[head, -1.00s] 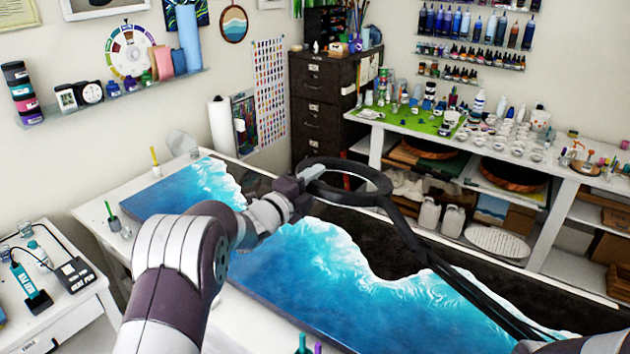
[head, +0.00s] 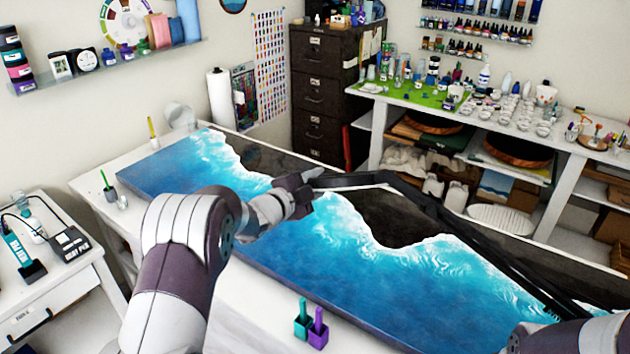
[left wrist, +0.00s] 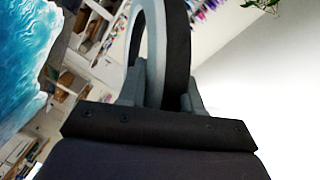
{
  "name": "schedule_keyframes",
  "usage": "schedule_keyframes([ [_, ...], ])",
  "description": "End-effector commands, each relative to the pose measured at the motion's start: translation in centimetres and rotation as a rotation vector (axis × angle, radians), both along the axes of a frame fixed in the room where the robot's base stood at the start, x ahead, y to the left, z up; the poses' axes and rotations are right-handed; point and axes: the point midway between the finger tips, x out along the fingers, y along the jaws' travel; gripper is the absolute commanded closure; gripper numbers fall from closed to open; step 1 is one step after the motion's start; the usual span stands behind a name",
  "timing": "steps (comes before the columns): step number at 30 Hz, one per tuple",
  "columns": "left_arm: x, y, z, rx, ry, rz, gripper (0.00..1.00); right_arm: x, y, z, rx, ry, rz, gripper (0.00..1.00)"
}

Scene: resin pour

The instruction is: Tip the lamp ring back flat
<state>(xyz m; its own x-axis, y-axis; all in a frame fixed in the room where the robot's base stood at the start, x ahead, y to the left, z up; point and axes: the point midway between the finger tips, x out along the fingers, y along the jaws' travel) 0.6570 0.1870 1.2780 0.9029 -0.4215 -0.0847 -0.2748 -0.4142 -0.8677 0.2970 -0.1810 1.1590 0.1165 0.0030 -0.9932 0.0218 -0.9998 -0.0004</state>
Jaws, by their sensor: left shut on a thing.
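The black lamp ring (head: 350,181) hangs above the resin panel, seen nearly edge-on as a thin dark bar in the head view. Its black arm (head: 480,250) runs down to the lower right. My left gripper (head: 309,182) is shut on the ring's left edge. In the left wrist view, the ring (left wrist: 178,50) rises as a curved band between the fingers of my left gripper (left wrist: 160,98). The ring's far side is partly out of that view. My right gripper is not in view; only part of my right arm shows at the bottom right.
The blue, white and black wave panel (head: 300,255) covers most of the white table under the ring. A teal and purple pair of small holders (head: 311,325) stands at the front edge. A cup with a green stick (head: 109,190) stands at the left end.

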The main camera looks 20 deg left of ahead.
Motion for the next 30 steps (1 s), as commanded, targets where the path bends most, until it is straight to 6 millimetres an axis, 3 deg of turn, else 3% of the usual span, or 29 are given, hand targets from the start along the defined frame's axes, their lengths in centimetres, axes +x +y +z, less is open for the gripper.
schedule_keyframes([
  [1, 0.0, -0.2, 0.0, 0.001, -0.002, -0.004, 0.56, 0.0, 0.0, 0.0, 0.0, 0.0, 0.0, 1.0],
  [2, 0.0, -0.2, 0.0, 0.001, -0.002, -0.004, 0.47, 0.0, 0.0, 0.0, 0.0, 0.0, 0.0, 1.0],
  [3, 0.0, -0.2, 0.0, 0.001, -0.002, -0.004, 0.45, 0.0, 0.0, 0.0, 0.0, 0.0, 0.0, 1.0],
  [14, -0.7, 0.3, -0.1, 0.001, -0.002, -0.001, 0.45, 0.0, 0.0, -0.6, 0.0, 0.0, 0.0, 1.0],
  [24, -7.7, 3.5, 0.3, 0.004, -0.005, 0.001, 0.45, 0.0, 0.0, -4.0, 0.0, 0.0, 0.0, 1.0],
  [30, -10.9, 4.8, 0.9, 0.004, -0.004, -0.002, 0.45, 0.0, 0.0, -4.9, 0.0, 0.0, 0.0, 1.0],
])
